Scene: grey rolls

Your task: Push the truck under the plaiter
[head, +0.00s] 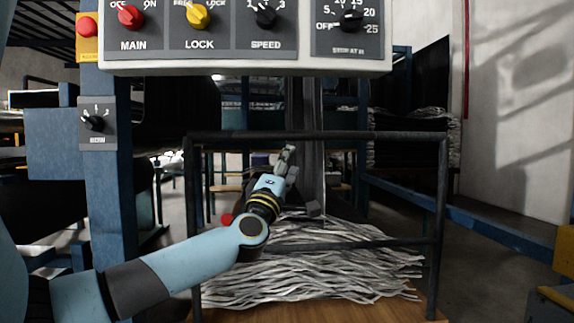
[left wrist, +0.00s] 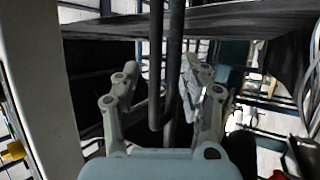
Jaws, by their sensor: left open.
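The truck has a dark tubular frame (head: 440,200) and a wooden deck (head: 330,312). Grey strands (head: 330,270) lie heaped on it in loose layers. The plaiter is the machine with blue posts (head: 108,180) and a control panel (head: 245,57) above the truck's near end. My left gripper (head: 287,158) is just below the truck's top rail in the head view. In the left wrist view my left gripper (left wrist: 160,80) is open, with dark bars (left wrist: 172,60) between its fingers. I cannot tell whether the fingers touch them. My right gripper is out of view.
A long blue beam (head: 440,212) runs along the right side. A yellow and blue block (head: 562,270) stands at the right edge. Grey floor (head: 490,275) is clear between the truck and that block. Stacked grey strands (head: 415,140) show behind.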

